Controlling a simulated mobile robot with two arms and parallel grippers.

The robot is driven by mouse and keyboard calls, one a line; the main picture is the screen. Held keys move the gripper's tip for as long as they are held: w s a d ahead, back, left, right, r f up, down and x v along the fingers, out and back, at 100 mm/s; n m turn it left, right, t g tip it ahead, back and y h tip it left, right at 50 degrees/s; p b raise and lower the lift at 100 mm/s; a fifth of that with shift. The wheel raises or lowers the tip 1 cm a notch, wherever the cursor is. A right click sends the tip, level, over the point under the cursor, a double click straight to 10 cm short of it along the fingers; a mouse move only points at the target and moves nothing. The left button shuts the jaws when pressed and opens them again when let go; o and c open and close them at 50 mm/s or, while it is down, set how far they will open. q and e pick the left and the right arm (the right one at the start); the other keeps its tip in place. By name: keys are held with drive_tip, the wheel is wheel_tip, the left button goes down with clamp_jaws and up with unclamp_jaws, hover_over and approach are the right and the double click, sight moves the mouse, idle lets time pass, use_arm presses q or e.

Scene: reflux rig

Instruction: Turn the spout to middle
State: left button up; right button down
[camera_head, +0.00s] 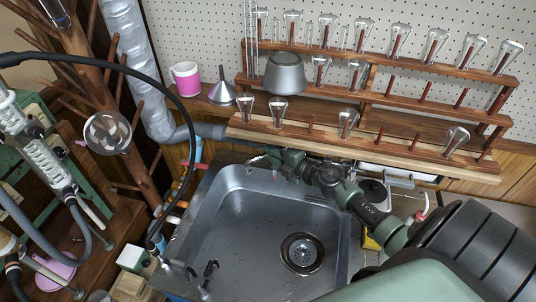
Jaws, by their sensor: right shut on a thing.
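The steel sink (210,225) fills the middle of the view, with a round drain (302,253) near its right front. My right arm reaches in from the right along the back of the sink. Its gripper (270,163) is at the sink's back left edge, shut on a small shiny metal part (256,161) that looks like the spout. The gripper hides much of this part, so its exact direction cannot be told. My left gripper is not in view.
A wooden rack (365,147) with several glass flasks stands behind the sink. A pink mug (185,79), a funnel (222,93) and a grey pot (285,73) are near its left end. A black hose (130,72) arches on the left. The sink basin is empty.

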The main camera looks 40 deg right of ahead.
drive_tip(key=shift+s+f+n+y+b, duration=0.3)
drive_tip(key=shift+s+n+y, duration=0.1)
drive_tip(key=shift+s+r+y, duration=0.25)
drive_tip(key=shift+y, duration=0.15)
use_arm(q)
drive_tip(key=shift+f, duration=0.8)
use_arm(e)
drive_tip(key=c, duration=1.4)
unclamp_jaws()
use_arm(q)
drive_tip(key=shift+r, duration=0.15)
use_arm(e)
drive_tip(key=shift+o, duration=0.2)
drive_tip(key=shift+w+r, duration=0.1)
